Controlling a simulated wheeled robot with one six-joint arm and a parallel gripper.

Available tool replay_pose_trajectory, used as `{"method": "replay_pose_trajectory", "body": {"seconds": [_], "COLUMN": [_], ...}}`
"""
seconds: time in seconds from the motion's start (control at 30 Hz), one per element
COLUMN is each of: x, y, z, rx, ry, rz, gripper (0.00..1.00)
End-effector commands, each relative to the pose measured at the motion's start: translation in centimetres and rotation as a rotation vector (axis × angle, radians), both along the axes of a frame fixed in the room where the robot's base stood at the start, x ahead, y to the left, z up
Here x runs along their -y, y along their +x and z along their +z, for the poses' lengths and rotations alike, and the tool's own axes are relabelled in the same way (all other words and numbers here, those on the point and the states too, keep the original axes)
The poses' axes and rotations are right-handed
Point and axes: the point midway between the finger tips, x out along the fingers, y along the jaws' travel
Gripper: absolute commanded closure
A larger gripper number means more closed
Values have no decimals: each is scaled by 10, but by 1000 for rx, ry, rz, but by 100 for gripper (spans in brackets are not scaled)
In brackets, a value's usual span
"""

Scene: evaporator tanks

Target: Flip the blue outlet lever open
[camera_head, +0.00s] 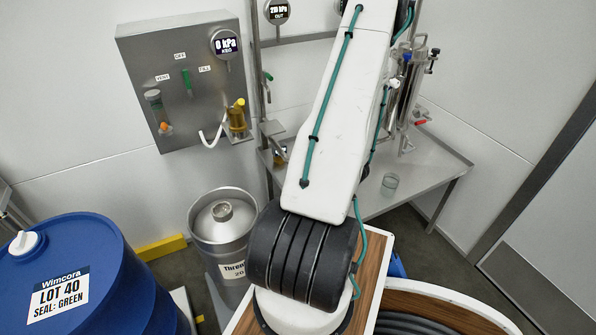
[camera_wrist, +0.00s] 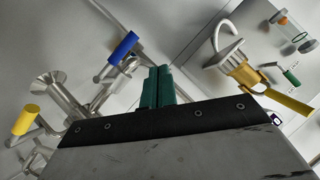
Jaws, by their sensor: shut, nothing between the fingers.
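The blue outlet lever (camera_wrist: 124,44) shows in the wrist view, a blue cylindrical grip on a metal arm fixed to a metal valve (camera_wrist: 118,75). My gripper (camera_wrist: 157,70) has two green fingers, side by side and closed together with nothing between them. In the wrist view the fingertips lie just right of the blue lever and slightly below it; I cannot tell whether they touch. In the head view my own arm covers the middle, and neither the gripper nor the blue lever can be made out.
A yellow-handled lever (camera_wrist: 26,119) is on the left of the wrist view, a yellow valve (camera_wrist: 244,73) with a white hose on the right. The steel control panel (camera_head: 138,60) is on the wall. A keg (camera_head: 232,246), a blue drum (camera_head: 130,265) and a steel table (camera_head: 438,160) stand around.

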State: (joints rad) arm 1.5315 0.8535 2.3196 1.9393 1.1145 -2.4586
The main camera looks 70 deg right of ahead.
Motion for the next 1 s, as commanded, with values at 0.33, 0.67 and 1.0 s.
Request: {"method": "replay_pose_trajectory", "body": {"seconds": [0.33,0.67,1.0], "x": [-30,-35,-35], "y": [-40,-44,-44], "z": [34,38,37], "rx": [0,1,0], "ry": [-1,-1,-1], "rz": [-4,-1,-1], "gripper": [100,100,100]}}
